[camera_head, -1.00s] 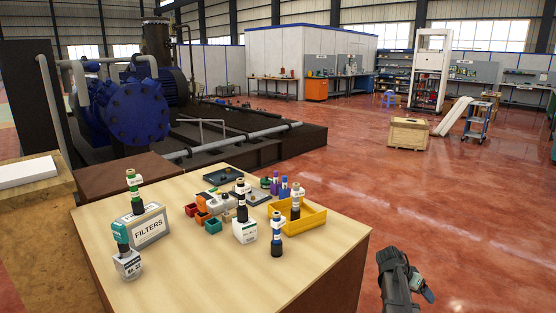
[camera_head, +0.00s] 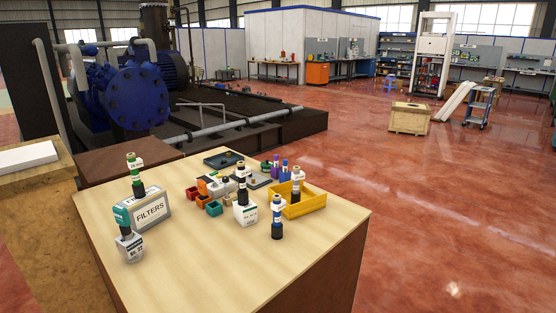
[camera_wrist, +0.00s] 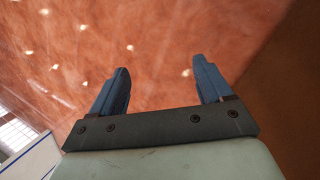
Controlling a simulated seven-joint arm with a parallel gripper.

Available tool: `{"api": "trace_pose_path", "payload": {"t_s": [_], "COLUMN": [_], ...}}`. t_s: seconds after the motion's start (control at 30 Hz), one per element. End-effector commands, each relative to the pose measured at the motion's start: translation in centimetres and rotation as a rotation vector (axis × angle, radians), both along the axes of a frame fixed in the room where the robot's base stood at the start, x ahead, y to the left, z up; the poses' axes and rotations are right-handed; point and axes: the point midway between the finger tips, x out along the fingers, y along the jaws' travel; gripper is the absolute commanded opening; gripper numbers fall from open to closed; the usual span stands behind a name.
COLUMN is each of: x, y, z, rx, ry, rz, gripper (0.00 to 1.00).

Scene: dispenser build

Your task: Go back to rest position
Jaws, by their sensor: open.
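My gripper (camera_wrist: 163,85) shows in the wrist view with its two blue fingers spread wide apart and nothing between them. My arm and gripper do not show in the head view. The wooden-topped table (camera_head: 190,270) stands in the lower middle of the head view, with the parts on it and nothing of mine over it.
The table holds a FILTERS box (camera_head: 151,213), a yellow bin (camera_head: 303,202), small red and green bins, and several bottles and cylinders. A blue pump (camera_head: 135,95) stands behind at left. A wooden crate (camera_head: 408,118) stands on the floor. Open floor (camera_head: 450,220) lies to the right.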

Motion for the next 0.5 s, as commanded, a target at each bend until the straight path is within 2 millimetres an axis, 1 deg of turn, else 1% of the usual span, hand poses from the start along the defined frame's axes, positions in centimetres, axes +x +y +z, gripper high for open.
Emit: {"api": "trace_pose_path", "payload": {"t_s": [0.03, 0.2, 0.27, 0.3, 0.5], "x": [-1.9, -7.2, -9.2, -10.5, -16.8], "y": [0.9, 3.7, 4.5, 5.1, 7.7], "z": [-0.9, -3.4, -4.2, -4.6, -6.3], "rx": [0.025, 0.113, 0.144, 0.165, 0.264], "ry": [0.029, 0.114, 0.143, 0.163, 0.254], "rz": [0.018, 0.074, 0.094, 0.105, 0.159], "gripper": [0.79, 0.79, 0.79, 0.79, 0.79]}}
